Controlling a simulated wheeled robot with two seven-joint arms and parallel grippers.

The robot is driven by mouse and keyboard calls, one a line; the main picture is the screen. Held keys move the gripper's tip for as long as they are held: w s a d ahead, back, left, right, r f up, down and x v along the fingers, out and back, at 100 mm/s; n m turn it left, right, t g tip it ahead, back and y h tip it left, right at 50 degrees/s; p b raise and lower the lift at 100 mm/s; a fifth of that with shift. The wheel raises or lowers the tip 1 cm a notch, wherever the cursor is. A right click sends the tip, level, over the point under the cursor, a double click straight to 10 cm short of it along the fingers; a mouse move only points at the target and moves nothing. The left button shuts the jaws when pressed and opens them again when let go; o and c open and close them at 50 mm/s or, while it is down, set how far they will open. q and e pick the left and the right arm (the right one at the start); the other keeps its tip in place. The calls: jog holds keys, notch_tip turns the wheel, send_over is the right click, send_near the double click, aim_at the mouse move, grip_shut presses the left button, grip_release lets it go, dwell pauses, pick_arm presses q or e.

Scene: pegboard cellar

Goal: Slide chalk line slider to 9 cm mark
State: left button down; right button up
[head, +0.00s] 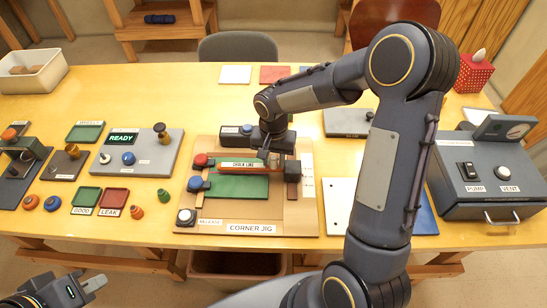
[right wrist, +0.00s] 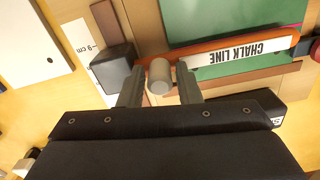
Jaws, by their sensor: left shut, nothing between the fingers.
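The chalk line slider (head: 238,164), an orange bar with a white CHALK LINE label, lies across the green panel (head: 238,187) on the corner jig (head: 250,228). In the right wrist view a grey round knob (right wrist: 159,77) stands at its end. My right gripper (right wrist: 160,82) has one finger on each side of the knob, with narrow gaps showing. A black block (right wrist: 113,70) stands beside the left finger. The white scale strip (right wrist: 80,45) with a 9 cm mark lies beyond that block, partly covered. My left gripper (head: 94,284) is shut and empty, low at the left, away from the jig.
Red (head: 201,160) and blue (head: 196,183) knobs sit at the jig's left side. A READY panel (head: 140,150) stands left of the jig. A pump box (head: 487,180) stands at the right. My right arm hides part of the table right of the jig.

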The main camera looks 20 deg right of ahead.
grip_shut()
jog(key=shift+s+a+f+b, duration=0.1)
jog(key=shift+s+a+b, duration=0.15)
jog(key=shift+s+b, duration=0.15)
jog(key=shift+s+a+b, duration=0.2)
jog(key=shift+s+b, duration=0.05)
jog(key=shift+s, duration=0.25)
jog(key=shift+s+a+b, duration=0.2)
jog(key=shift+s+b, duration=0.05)
jog(key=shift+s, duration=0.2)
jog(key=shift+r, duration=0.2)
grip_release()
